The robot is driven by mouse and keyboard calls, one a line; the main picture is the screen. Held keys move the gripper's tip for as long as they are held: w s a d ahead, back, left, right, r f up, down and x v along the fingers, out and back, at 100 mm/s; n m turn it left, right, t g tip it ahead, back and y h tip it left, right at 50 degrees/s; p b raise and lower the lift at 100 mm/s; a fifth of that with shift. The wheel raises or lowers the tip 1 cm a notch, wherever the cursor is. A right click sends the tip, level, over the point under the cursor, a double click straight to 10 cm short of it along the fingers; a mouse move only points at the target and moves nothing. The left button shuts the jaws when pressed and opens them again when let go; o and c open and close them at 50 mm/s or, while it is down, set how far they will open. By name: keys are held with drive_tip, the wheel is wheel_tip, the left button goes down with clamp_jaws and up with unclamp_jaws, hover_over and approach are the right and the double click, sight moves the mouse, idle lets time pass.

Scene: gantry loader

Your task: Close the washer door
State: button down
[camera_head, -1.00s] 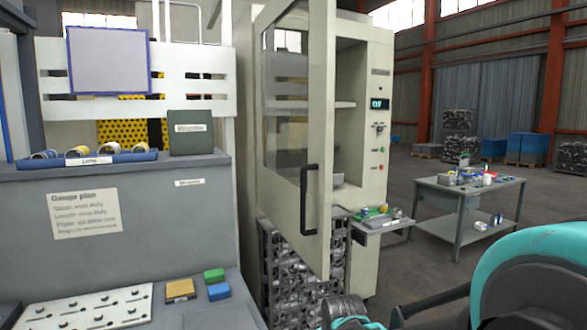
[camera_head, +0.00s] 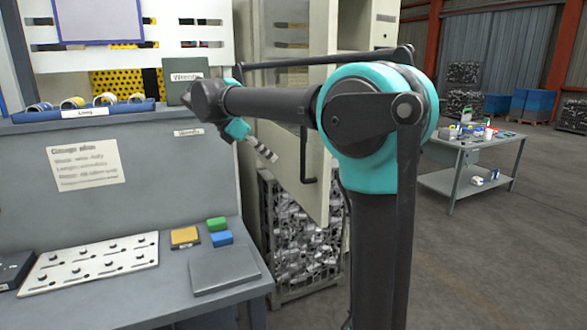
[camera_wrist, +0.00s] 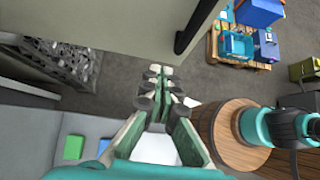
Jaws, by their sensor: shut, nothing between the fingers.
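The washer cabinet (camera_head: 372,30) stands behind my arm, which hides much of it. Its tall beige door (camera_head: 322,190) stands swung open toward me. The black vertical handle (camera_head: 308,165) is on the door's face and partly behind my arm. My gripper (camera_head: 268,153) is shut and empty, pointing down and right, left of the handle in the picture. I cannot tell its depth gap to the door. In the wrist view my shut fingers (camera_wrist: 162,76) are near the centre, and a pale panel edge, probably the door (camera_wrist: 150,20), crosses above them.
A mesh bin of metal parts (camera_head: 300,250) stands below the door. The grey bench (camera_head: 75,235) fills the left, with green (camera_head: 217,223) and blue (camera_head: 222,238) blocks. A work table (camera_head: 455,185) stands at the right, with open floor around it.

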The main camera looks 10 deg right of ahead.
sight(303, 171)
drive_tip(key=shift+d+r+x, duration=0.35)
drive_tip(key=shift+x, duration=1.75)
drive_tip(key=shift+d+r+x, duration=0.3)
drive_tip(key=shift+x, duration=1.8)
drive_tip(key=shift+d+r+x, duration=0.35)
drive_tip(key=shift+x, duration=1.75)
drive_tip(key=shift+w, duration=0.15)
